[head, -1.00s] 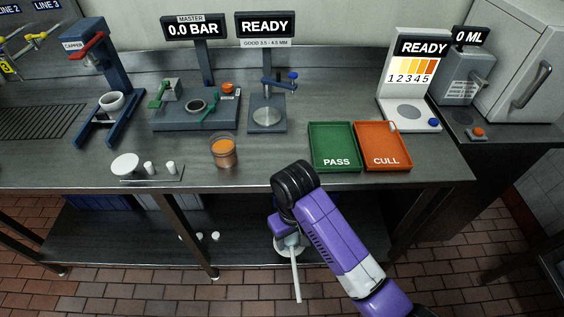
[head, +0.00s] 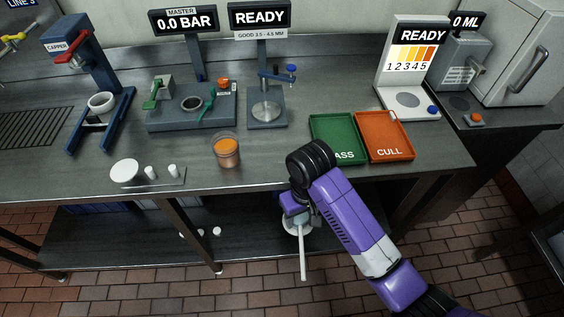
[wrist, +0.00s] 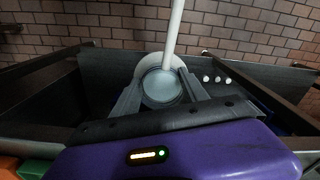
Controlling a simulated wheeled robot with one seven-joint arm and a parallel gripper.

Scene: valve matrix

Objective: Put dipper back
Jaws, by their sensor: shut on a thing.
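The dipper has a long white handle (head: 303,262) and a round, pale grey-blue cup, seen from above in the wrist view (wrist: 162,86). My gripper (wrist: 158,92) is shut on the dipper, with one finger on each side of the cup. In the head view my gripper and the dipper are in front of the bench, below the worktop edge near the lower shelf. My purple arm hides much of the gripper there. A pale round rim (wrist: 146,64) shows behind the cup; I cannot tell whether the cup touches it.
The lower shelf (head: 120,238) has small white pieces (head: 216,231) on it. Above, the worktop holds an orange-filled jar (head: 227,151), a green PASS tray (head: 318,122), an orange CULL tray (head: 408,152) and several machines. The worktop's front edge is close to my arm.

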